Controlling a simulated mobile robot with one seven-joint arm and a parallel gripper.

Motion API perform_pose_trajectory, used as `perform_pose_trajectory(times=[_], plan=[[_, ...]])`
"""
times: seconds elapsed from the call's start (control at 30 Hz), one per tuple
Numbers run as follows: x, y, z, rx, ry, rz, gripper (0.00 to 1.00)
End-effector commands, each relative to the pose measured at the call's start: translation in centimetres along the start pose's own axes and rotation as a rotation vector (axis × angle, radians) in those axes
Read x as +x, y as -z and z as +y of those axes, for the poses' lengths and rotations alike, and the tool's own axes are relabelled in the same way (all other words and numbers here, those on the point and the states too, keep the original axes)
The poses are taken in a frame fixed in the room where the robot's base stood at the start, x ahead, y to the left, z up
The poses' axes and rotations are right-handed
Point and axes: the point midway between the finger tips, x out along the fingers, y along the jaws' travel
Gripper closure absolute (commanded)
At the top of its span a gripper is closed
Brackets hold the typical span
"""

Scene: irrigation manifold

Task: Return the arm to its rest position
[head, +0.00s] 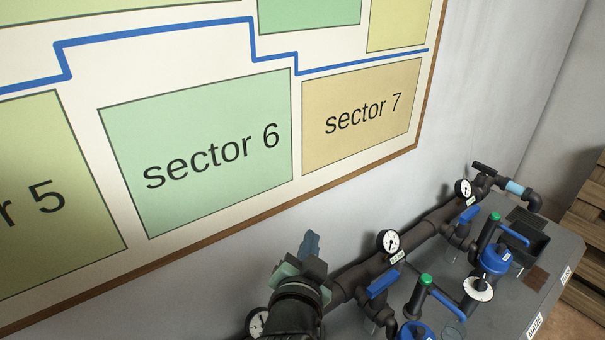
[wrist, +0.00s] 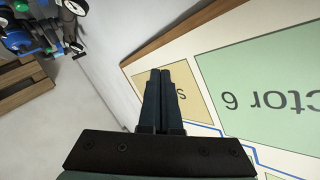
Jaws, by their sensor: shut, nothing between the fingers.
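My gripper (head: 312,242) shows at the lower middle of the head view, raised in front of the wall and the manifold pipe. In the wrist view its two dark fingers (wrist: 160,73) lie side by side, shut and empty. They point toward the wall map, and nothing touches them there. My wrist hides part of the pipe and part of a gauge at the bottom of the head view.
A sector map (head: 215,205) hangs on the wall. The manifold pipe (head: 365,272) carries gauges (head: 388,242) and blue-handled valves (head: 383,285) above a grey bench (head: 560,245). Wooden pallets (head: 585,215) stand at the right. Open floor (wrist: 50,135) shows in the wrist view.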

Motion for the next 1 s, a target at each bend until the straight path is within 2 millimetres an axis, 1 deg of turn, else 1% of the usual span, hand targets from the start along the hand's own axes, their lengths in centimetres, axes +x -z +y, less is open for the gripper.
perform_pose_trajectory(times=[0.03, 0.07, 0.1, 0.17, 0.2, 0.27, 0.3, 0.37, 0.4, 0.5, 0.6, 0.7, 0.8, 1.0], plan=[[-0.6, 3.2, -2.4, -0.041, 0.068, 0.07, 1.0], [-1.1, 5.2, -3.6, -0.068, 0.102, 0.111, 1.0], [-2.0, 7.6, -5.4, -0.104, 0.147, 0.166, 1.0], [-3.8, 11.1, -7.7, -0.158, 0.209, 0.253, 1.0], [-5.2, 13.4, -9.2, -0.193, 0.248, 0.314, 1.0], [-7.7, 16.7, -11.4, -0.246, 0.302, 0.412, 1.0], [-9.6, 18.8, -12.6, -0.28, 0.332, 0.479, 1.0], [-12.6, 21.6, -14.2, -0.326, 0.372, 0.581, 1.0], [-14.6, 23.2, -15.1, -0.354, 0.394, 0.646, 1.0], [-19.2, 26.3, -16.5, -0.412, 0.428, 0.789, 1.0], [-22.7, 28.2, -17.2, -0.45, 0.443, 0.894, 1.0], [-24.6, 29.1, -17.5, -0.471, 0.445, 0.952, 1.0], [-25.3, 29.4, -17.6, -0.479, 0.446, 0.972, 1.0], [-25.3, 29.4, -17.6, -0.48, 0.445, 0.971, 1.0]])
